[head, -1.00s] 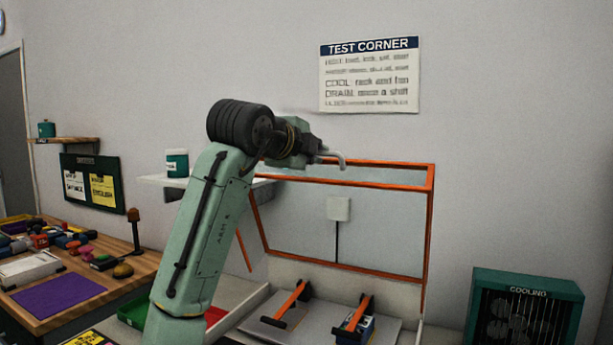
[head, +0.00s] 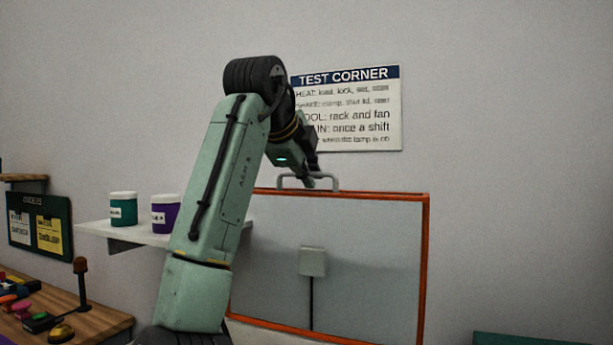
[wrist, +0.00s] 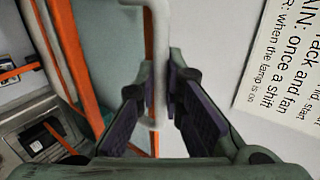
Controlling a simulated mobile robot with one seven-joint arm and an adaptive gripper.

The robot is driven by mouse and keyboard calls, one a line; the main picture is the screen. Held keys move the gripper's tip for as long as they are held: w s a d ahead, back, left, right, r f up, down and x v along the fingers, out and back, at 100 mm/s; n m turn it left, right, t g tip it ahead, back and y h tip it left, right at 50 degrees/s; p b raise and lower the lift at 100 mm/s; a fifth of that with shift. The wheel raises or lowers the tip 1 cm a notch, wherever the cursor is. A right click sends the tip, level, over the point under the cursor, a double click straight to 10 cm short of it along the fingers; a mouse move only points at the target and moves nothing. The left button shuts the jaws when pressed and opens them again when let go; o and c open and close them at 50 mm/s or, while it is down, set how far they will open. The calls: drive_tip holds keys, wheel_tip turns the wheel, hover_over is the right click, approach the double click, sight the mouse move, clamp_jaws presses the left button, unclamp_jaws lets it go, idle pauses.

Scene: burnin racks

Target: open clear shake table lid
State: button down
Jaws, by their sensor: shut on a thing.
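The clear lid (head: 370,255) has an orange frame and stands raised, close to upright, against the grey wall. Its grey bar handle (head: 290,181) is on the top edge. My gripper (head: 312,182) is at that handle, shut on it. In the wrist view the pale handle bar (wrist: 158,45) runs between the two dark finger pads of my gripper (wrist: 160,100). The orange lid frame (wrist: 75,50) also shows in the wrist view, left of the fingers. Part of the shake table (wrist: 40,135) shows at the lower left there; in the head view it is below the picture.
A wall shelf (head: 150,236) with a teal jar (head: 123,209) and a purple jar (head: 165,212) is left of the lid, partly behind my arm. A wooden bench (head: 100,325) with small items is at lower left. A teal unit (head: 525,340) shows at lower right.

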drive_tip(key=shift+a, duration=0.1)
drive_tip(key=c, duration=2)
unclamp_jaws()
drive_tip(key=shift+o, duration=0.2)
drive_tip(key=v, duration=1.2)
drive_tip(key=shift+s+f, duration=0.1)
drive_tip(key=shift+f, duration=0.05)
